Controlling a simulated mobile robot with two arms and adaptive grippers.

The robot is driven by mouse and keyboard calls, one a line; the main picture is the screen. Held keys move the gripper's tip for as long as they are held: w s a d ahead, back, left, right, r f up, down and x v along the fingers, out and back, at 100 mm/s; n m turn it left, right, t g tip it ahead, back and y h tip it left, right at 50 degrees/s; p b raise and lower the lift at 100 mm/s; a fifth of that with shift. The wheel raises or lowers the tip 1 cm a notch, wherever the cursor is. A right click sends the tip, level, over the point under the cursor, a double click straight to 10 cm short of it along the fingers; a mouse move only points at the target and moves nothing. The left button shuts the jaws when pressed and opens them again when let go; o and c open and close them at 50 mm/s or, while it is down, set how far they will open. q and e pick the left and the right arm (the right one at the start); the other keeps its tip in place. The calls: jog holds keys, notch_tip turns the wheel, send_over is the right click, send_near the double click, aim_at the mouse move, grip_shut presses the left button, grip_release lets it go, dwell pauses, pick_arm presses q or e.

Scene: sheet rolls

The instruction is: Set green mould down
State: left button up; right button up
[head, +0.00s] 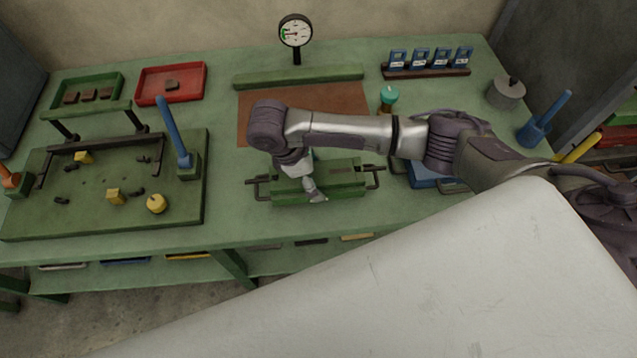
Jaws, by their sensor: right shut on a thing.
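The green mould (346,184) is a long green block with a dark bar handle at each end, near the front middle of the green bench. My right arm reaches in from the right, and my right gripper (316,194) points down at the mould, shut on it. The wrist and fingers hide part of the mould's middle. I cannot tell whether the mould's underside touches the bench top. My left gripper is not in view.
A brown mat (352,97) lies behind the mould, with a green bar (299,77) and dial gauge (296,31) beyond. A green fixture board (107,215) with a blue lever (172,132) stands left. A blue object (424,176) sits right, partly under my arm.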

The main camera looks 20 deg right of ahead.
jog(key=shift+w+r, duration=0.1)
jog(key=shift+w, duration=0.15)
jog(key=shift+f+p, duration=0.3)
jog(key=shift+f, duration=1.7)
jog(key=shift+f, duration=0.1)
jog(key=o, duration=1.5)
jog(key=shift+s+f, duration=0.15)
jog(key=shift+s, duration=0.1)
jog(key=b+v, duration=0.1)
jog(key=v, duration=0.6)
jog(key=shift+a, duration=0.1)
jog(key=p+v, duration=0.1)
jog(key=v, duration=0.4)
